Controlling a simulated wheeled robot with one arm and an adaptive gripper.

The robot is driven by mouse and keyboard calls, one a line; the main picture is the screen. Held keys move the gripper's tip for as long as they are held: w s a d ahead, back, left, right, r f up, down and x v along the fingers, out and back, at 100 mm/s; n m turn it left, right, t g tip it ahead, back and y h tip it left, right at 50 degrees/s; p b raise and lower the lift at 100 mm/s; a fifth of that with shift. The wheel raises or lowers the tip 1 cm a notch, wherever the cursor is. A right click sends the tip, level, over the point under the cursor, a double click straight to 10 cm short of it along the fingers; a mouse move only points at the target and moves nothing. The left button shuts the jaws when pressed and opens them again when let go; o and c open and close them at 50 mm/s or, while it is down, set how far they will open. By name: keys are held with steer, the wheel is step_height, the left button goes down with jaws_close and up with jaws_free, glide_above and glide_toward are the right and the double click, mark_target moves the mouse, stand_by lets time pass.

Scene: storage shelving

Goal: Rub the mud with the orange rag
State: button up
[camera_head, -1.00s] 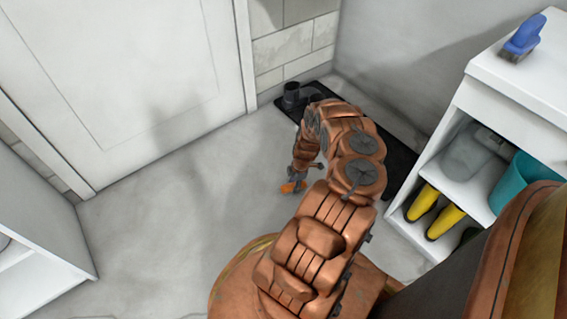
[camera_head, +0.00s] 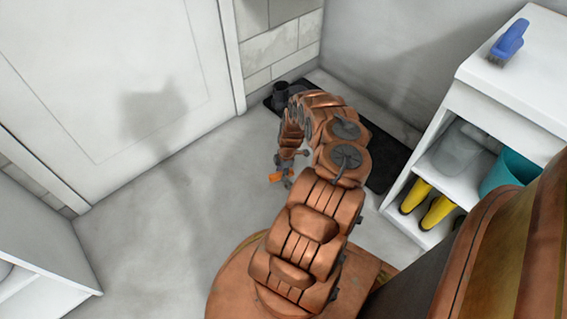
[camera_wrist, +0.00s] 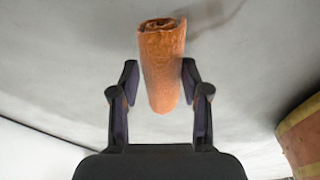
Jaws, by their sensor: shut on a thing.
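The orange rag (camera_wrist: 161,75) looks like a rolled cylinder in the wrist view, standing between my two dark fingers. My gripper (camera_wrist: 160,88) is shut on it. In the head view my gripper (camera_head: 283,172) hangs over the floor with a small bit of the orange rag (camera_head: 275,177) showing beside it. I cannot make out the mud on the floor in either view.
A black mat (camera_head: 388,163) with dark boots (camera_head: 281,92) lies along the back wall, partly behind my arm. A white shelf (camera_head: 500,95) at right holds a blue brush (camera_head: 507,42), yellow boots (camera_head: 437,212) and a teal bucket (camera_head: 508,172). Open floor (camera_head: 170,220) lies left.

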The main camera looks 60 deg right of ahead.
steer(key=shift+r+p, duration=2.2)
steer(key=shift+r, duration=0.05)
